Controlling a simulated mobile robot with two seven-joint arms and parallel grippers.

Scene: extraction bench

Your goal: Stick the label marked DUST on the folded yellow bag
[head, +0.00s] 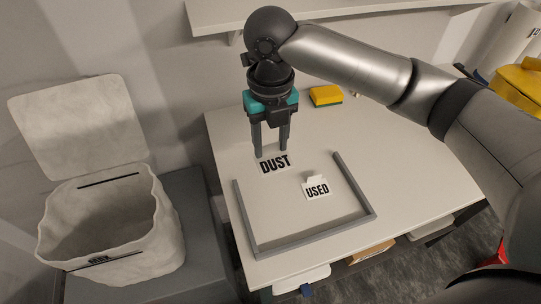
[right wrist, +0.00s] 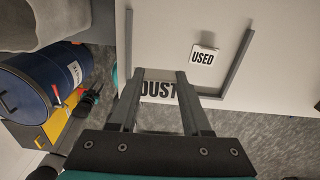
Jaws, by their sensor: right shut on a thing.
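My right gripper (head: 271,152) points down above the table and is shut on the DUST label (head: 275,165), a white card with black letters. The DUST label also shows in the right wrist view (right wrist: 158,90), partly hidden by the fingers of the gripper (right wrist: 160,74). A bulky yellow thing (head: 520,84) is cut by the right edge of the head view; I cannot tell whether it is the folded yellow bag. My left gripper is not in view.
A USED label (head: 317,188) stands on the white table (head: 400,145) inside a grey three-sided frame (head: 318,237). A yellow-and-green sponge (head: 326,95) lies at the back. An open white fabric bin (head: 115,225) stands left. A blue drum (right wrist: 42,80) shows in the right wrist view.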

